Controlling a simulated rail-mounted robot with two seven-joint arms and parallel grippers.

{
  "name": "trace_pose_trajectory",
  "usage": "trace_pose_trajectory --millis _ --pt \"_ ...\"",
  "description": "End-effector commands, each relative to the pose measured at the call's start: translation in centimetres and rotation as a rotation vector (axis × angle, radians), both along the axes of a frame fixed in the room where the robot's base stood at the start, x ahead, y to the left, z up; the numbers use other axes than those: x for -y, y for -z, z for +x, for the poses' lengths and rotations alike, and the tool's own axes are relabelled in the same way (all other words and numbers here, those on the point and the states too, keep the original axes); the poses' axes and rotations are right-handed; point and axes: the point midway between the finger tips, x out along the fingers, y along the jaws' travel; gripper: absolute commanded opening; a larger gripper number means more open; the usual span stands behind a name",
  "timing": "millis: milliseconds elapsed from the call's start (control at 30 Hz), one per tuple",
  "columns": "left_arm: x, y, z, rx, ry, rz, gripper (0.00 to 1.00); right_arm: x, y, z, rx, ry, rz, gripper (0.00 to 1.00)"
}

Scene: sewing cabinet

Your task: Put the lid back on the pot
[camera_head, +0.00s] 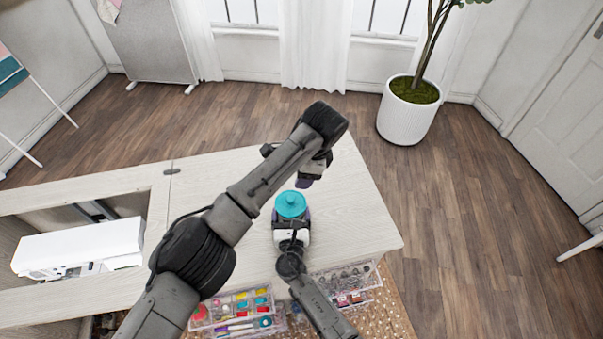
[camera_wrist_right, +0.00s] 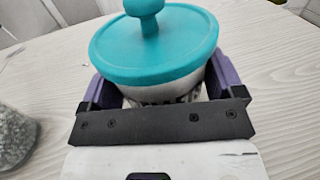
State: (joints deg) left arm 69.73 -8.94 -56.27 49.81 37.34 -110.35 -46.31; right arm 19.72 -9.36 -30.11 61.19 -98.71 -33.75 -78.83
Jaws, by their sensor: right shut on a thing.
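The teal lid (camera_head: 290,204) with its round knob lies on top of the pot, in the middle of the cabinet top. In the right wrist view the lid (camera_wrist_right: 155,45) covers the mouth of the pale pot (camera_wrist_right: 160,92) and looks level. I cannot tell whether it is fully seated. My right gripper (camera_head: 291,224) is shut on the pot, with a purple finger on each side below the lid. My left gripper (camera_head: 304,181) is just behind the lid and apart from it. Its arm hides most of it, so its opening is unclear.
A white sewing machine (camera_head: 75,250) lies in the cabinet's open well at left. Clear organizer boxes (camera_head: 240,308) with sewing supplies are at the front edge. The cabinet top (camera_head: 365,225) is clear at right. A grey-green rounded object (camera_wrist_right: 14,138) is cut off in the wrist view.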

Motion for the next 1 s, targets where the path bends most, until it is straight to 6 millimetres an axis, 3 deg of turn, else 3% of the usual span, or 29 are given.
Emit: trace_pose_trajectory --millis 133,167,267,667,1000 --pt "0.0 0.0 0.0 0.0 0.0 0.0 0.5 0.0 0.1 0.0 -0.001 0.0 -0.001 0.45" --pt "0.0 0.0 0.0 0.0 0.0 0.0 0.5 0.0 0.1 0.0 -0.001 0.0 -0.001 0.9" --pt "0.0 0.0 0.0 0.0 0.0 0.0 0.5 0.0 0.1 0.0 -0.001 0.0 -0.001 1.0" --pt "0.0 0.0 0.0 0.0 0.0 0.0 0.5 0.0 0.1 -1.0 -0.001 0.0 0.0 1.0" --pt "0.0 0.0 0.0 0.0 0.0 0.0 0.5 -0.2 0.1 -6.8 -0.002 0.0 0.002 1.0"
